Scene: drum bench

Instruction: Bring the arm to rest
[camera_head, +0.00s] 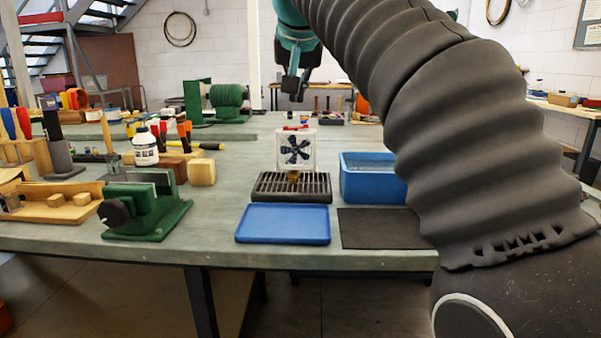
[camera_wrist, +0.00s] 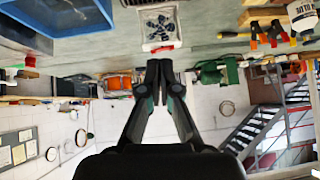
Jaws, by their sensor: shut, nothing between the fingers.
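My gripper (camera_head: 291,86) hangs from the end of my arm, high above the bench, with clear air below it in the head view. In the wrist view its two fingers (camera_wrist: 159,68) meet at the tips with nothing between them. The bench (camera_head: 230,190) has a grey-green top. A white square frame with a dark blue bladed shape (camera_head: 296,150) stands on a black slotted tray (camera_head: 291,187). The same frame shows beyond the fingertips in the upside-down wrist view (camera_wrist: 160,26), apart from them.
A blue tray (camera_head: 283,224) and a dark mat (camera_head: 381,228) lie at the bench's front. A blue bin (camera_head: 372,178) stands right of the frame. A green vise (camera_head: 146,206), a white bottle (camera_head: 145,147) and a green machine (camera_head: 214,103) stand to the left.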

